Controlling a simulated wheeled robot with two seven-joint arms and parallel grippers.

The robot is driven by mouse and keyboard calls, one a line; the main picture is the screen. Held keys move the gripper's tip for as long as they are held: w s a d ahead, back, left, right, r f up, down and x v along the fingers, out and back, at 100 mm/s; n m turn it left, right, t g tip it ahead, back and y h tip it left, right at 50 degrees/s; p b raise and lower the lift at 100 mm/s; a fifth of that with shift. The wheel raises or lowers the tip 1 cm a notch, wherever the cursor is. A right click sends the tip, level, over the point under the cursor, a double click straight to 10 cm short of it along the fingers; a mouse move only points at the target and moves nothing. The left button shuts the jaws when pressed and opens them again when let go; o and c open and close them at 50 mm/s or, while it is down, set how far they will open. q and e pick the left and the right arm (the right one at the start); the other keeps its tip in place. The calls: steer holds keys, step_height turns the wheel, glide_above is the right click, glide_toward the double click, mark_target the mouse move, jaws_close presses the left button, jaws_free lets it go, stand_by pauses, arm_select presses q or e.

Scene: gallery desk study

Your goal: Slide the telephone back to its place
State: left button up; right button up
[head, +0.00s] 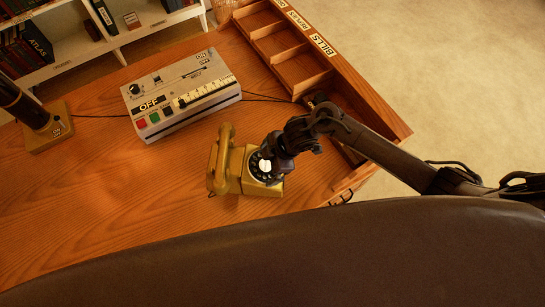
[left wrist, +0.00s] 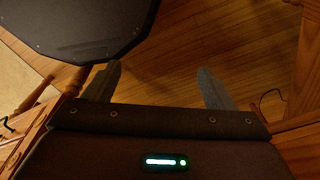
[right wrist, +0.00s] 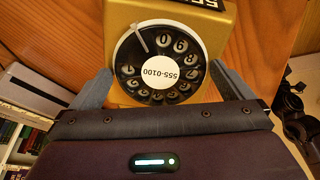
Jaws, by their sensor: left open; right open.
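The telephone (head: 226,168) is yellow-gold with a black rotary dial and stands on the wooden desk, its handset on the left side. In the right wrist view the telephone's body (right wrist: 118,17) fills the upper middle, with its dial marked 555-0100. My right gripper (head: 268,160) is at the dial side of the telephone. In the right wrist view its open fingers (right wrist: 160,85) stand on either side of the dial's lower part; whether they touch the body I cannot tell. My left gripper (left wrist: 160,85) is open and empty over the floor, and is not in the head view.
A grey control box (head: 181,92) with an OFF label stands behind the telephone. A dark cylinder on a wooden base (head: 46,140) is at the left. A compartment tray (head: 285,45) labelled BILLS runs along the right edge. The desk's front left is clear.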

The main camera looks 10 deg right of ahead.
steer(key=c, duration=1.7)
